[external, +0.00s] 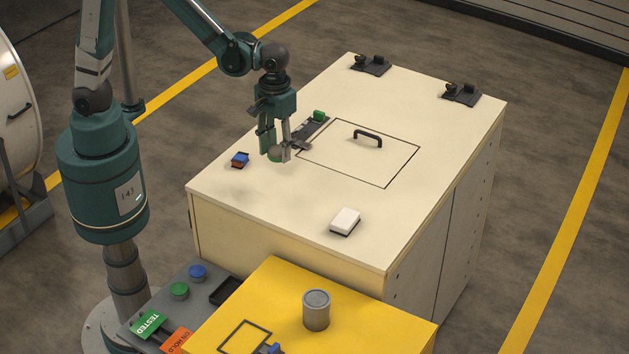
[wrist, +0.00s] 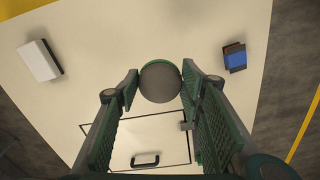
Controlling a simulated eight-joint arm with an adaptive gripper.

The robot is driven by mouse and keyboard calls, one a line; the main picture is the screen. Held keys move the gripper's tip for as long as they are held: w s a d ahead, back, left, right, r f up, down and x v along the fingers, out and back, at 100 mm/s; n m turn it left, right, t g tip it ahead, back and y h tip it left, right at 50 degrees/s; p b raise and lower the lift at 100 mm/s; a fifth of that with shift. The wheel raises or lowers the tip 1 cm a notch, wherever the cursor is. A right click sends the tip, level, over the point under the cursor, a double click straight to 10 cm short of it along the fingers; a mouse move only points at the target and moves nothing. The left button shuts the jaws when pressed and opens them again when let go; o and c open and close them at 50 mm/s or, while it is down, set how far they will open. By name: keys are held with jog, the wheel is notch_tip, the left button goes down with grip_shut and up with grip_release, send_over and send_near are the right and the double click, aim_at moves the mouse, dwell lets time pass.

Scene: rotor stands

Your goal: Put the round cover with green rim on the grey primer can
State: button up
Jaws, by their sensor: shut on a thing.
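The round cover (external: 275,156) with the green rim is between the fingers of my gripper (external: 276,152), over the cream cabinet's left part. In the wrist view the cover (wrist: 160,82) shows as a grey disc with a thin green edge, and my gripper (wrist: 160,84) is shut on its two sides. The cover looks lifted clear of the cabinet top. The grey primer can (external: 316,311) stands upright on the yellow table at the front, well away from my gripper; it is not in the wrist view.
On the cream cabinet (external: 280,205) are a white block (external: 345,221), a small blue-and-brown block (external: 240,159), a hatch handle (external: 368,137) and a dark strip with a green piece (external: 320,116). The yellow table (external: 262,290) has room around the can.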

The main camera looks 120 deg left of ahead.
jog(key=shift+w, duration=0.1)
jog(key=w+d+m, duration=0.2)
jog(key=w+d, duration=0.3)
jog(key=w, duration=0.5)
jog(key=m, duration=0.4)
send_over(315, 299)
jog(key=shift+f, duration=0.6)
jog(key=shift+f, duration=0.1)
jog(key=shift+f, duration=3.05)
jog(key=shift+f, duration=0.1)
jog(key=shift+f+p, duration=0.35)
jog(key=shift+f, duration=1.45)
jog(key=shift+f, duration=0.15)
